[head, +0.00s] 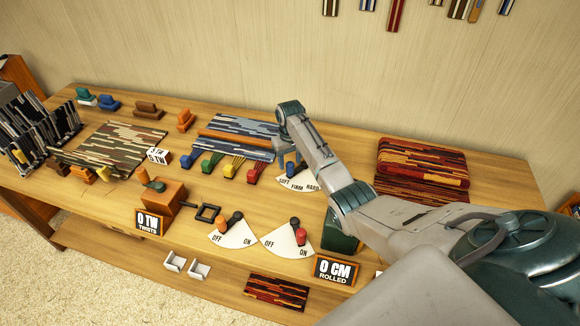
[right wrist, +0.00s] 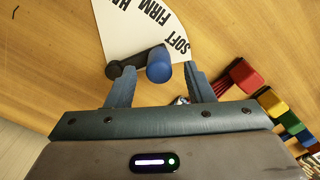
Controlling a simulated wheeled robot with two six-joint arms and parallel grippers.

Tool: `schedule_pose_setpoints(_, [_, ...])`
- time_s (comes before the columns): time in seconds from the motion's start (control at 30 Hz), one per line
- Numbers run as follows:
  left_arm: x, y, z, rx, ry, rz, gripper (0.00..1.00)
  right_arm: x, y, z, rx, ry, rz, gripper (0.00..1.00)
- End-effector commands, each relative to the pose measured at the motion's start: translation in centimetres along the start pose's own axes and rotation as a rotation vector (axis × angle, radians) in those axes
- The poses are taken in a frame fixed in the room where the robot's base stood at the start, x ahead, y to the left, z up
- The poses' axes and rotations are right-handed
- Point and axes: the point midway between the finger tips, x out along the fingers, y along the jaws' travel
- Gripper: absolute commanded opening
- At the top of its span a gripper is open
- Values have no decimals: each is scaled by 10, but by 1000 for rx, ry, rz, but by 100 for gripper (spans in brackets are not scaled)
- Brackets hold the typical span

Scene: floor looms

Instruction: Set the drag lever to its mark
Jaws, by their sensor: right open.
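The drag dial (head: 311,185) is a white fan-shaped plate marked SOFT, FIRM and HARD; it also shows in the right wrist view (right wrist: 130,30). Its lever has a black bar and a blue knob (right wrist: 159,65), and lies along the SOFT side of the plate. My left gripper is out of view.
Coloured blocks (head: 229,171) and a striped blue weave (head: 237,126) lie left of the dial. Two OFF/ON dials (head: 233,236) (head: 286,243) stand nearer the front edge. A folded red weave (head: 422,160) lies to the right. A wooden crank box (head: 166,196) stands at front left.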

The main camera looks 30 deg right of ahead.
Motion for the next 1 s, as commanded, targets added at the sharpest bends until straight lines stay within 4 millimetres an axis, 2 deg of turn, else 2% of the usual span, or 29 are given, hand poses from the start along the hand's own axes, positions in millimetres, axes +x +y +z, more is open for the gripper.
schedule_pose_setpoints(0.1, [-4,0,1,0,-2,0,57,20,0,1,1,-2,0,48])
schedule_pose_setpoints(0.3, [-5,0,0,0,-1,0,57,39,0,0,1,-1,0,48])
schedule_pose_setpoints(0.63, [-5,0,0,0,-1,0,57,42,0,0,0,1,0,48])
schedule_pose_setpoints(0.87, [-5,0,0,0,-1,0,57,42,0,0,0,1,0,3])
schedule_pose_setpoints(1.0, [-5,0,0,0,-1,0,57,42,0,0,0,1,0,0])
